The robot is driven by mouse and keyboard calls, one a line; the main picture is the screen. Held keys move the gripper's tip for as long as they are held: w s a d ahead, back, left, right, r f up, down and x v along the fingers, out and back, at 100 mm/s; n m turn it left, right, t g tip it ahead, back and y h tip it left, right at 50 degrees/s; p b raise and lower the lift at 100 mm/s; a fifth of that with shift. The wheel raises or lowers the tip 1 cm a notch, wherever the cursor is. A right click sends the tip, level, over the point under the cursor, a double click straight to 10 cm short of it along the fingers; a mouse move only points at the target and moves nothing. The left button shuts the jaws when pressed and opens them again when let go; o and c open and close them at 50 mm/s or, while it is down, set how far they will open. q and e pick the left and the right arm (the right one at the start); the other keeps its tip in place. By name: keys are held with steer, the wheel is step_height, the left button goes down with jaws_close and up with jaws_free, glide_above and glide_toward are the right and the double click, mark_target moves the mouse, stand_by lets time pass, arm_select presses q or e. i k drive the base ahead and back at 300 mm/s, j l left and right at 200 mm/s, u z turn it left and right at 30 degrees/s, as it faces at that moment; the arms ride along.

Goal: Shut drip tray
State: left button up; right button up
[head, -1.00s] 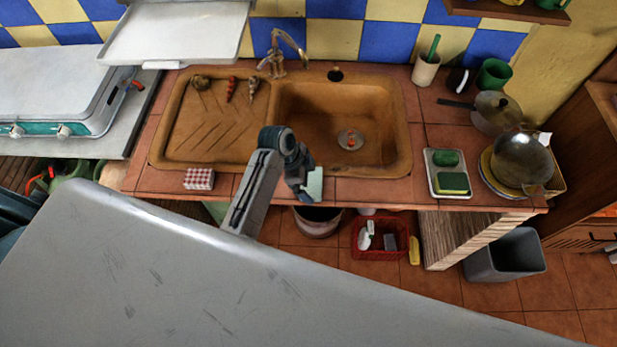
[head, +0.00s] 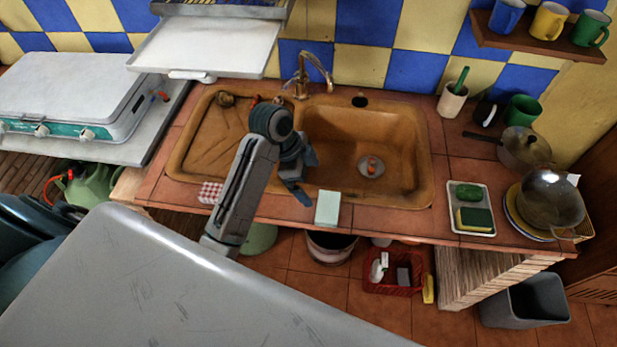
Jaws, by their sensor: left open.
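The drip tray (head: 205,48), a flat white tray, sticks out toward me from under the dish rack (head: 222,6) at the upper left. A white tab shows below its front edge. My left gripper (head: 306,177) is open and empty above the sink's front part. It is to the right of the tray and well nearer to me, not touching it. My right gripper is out of view.
The tap (head: 303,72) stands behind the sink (head: 410,180), right of the tray. A white-lidded stove (head: 70,90) is at the left. A pale green block (head: 327,207) lies at the counter's front edge. A mug shelf (head: 540,40) hangs at the upper right.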

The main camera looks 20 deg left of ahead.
mark_target(187, 48)
steer(key=u, duration=1.4)
